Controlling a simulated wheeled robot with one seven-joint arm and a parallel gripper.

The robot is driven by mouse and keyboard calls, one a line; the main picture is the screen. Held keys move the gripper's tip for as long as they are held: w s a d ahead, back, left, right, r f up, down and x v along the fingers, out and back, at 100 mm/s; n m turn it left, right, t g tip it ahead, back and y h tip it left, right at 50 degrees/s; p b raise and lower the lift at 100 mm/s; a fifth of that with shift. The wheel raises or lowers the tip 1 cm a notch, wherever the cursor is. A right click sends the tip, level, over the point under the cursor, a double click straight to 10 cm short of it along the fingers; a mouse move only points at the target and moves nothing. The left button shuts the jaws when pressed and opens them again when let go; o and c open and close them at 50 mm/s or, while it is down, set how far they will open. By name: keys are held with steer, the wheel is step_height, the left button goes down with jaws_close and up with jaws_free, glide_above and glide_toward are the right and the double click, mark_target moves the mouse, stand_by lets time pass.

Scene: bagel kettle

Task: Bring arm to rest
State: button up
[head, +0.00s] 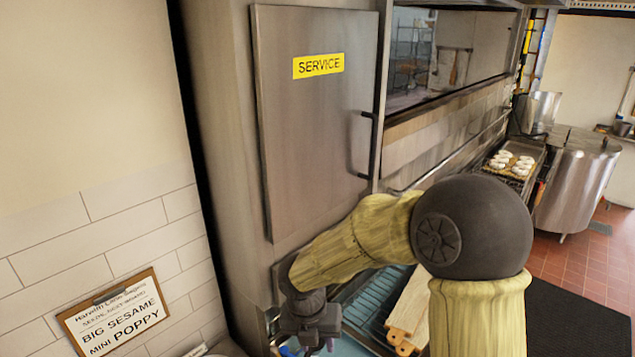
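My arm reaches from the lower right toward the lower left in the head view. It is bent at a dark round joint. My gripper (318,343) is at the bottom of the picture, pointing down, in front of the steel service cabinet (310,130). Its fingertips are at the picture's lower edge and too small to read, so I cannot tell whether it is open or holds anything. A light blue surface shows just below and beside it.
Wooden boards (408,312) lie on a blue rack (372,300) right of my gripper. A clipboard sign (115,315) is on the tiled wall at left. A tray of bagels (512,165) and a steel kettle (578,180) stand at back right.

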steer(key=s+d+f+m+b, duration=0.1)
steer(key=d+m, duration=0.4)
steer(key=m, duration=0.6)
steer(key=s+d+f+m+t+y+b, duration=0.1)
steer(key=s+d+m, duration=0.3)
steer(key=m, duration=0.8)
steer(key=s+d+f+m+b, duration=0.1)
steer(key=s+d+m+b, duration=0.1)
steer(key=d+m, duration=0.4)
steer(key=s+m, duration=0.1)
steer(key=m, duration=0.4)
steer(key=shift+s+d+t, duration=0.2)
steer(key=shift+d+t, duration=0.05)
steer(key=shift+t, duration=0.05)
